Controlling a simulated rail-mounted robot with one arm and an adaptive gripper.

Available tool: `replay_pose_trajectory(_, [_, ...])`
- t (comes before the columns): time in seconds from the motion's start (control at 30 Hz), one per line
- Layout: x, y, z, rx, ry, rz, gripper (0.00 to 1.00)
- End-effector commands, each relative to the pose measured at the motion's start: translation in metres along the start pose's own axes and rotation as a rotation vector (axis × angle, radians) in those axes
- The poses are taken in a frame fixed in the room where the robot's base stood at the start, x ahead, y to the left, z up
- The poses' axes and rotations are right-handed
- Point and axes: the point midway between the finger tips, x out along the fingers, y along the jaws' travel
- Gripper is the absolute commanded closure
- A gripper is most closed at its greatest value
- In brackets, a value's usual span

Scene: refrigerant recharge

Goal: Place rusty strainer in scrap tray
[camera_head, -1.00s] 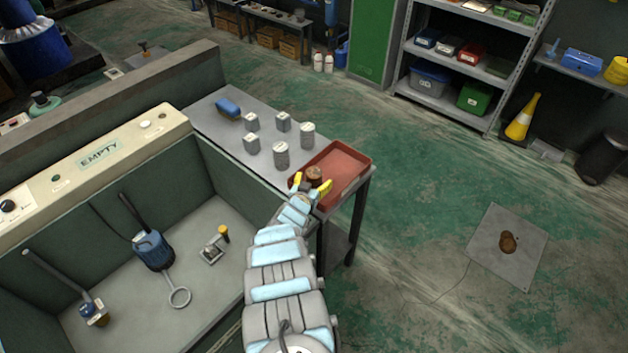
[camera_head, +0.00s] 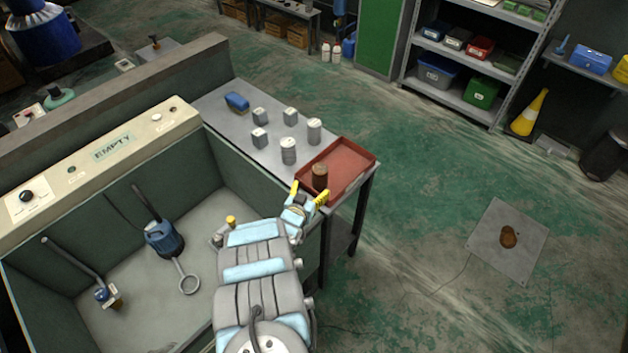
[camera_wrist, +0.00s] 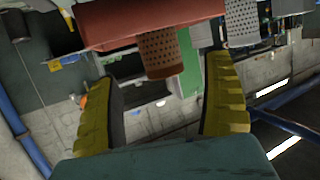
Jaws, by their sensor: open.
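The rusty strainer (camera_head: 320,176) is a brown perforated cylinder. It stands upright in the near left corner of the red scrap tray (camera_head: 352,158). In the wrist view the strainer (camera_wrist: 159,54) shows beyond the fingers against the tray (camera_wrist: 110,22). My gripper (camera_head: 309,194) is at the tray's near left edge, open with yellow fingers apart. In the wrist view nothing is between the fingertips of my gripper (camera_wrist: 165,100), and the strainer appears clear of them.
The grey side table (camera_head: 265,150) carries several grey canisters (camera_head: 288,150) and a blue sponge-like block (camera_head: 237,102) left of the tray. The deep basin (camera_head: 130,250) with a blue tool (camera_head: 163,240) lies at the left.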

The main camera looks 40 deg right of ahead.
Motion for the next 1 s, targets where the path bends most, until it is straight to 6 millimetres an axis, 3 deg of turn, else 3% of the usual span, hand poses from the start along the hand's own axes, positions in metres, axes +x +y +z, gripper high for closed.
replay_pose_trajectory(0.2, [-0.021,-0.001,-0.002,-0.002,-0.003,-0.002,0.17])
replay_pose_trajectory(0.5, [-0.034,0.000,-0.001,0.000,-0.001,-0.001,0.17])
replay_pose_trajectory(0.83, [-0.032,-0.001,-0.002,-0.003,0.017,-0.008,0.17])
replay_pose_trajectory(1.0, [-0.020,-0.014,-0.013,-0.021,0.119,-0.066,0.17])
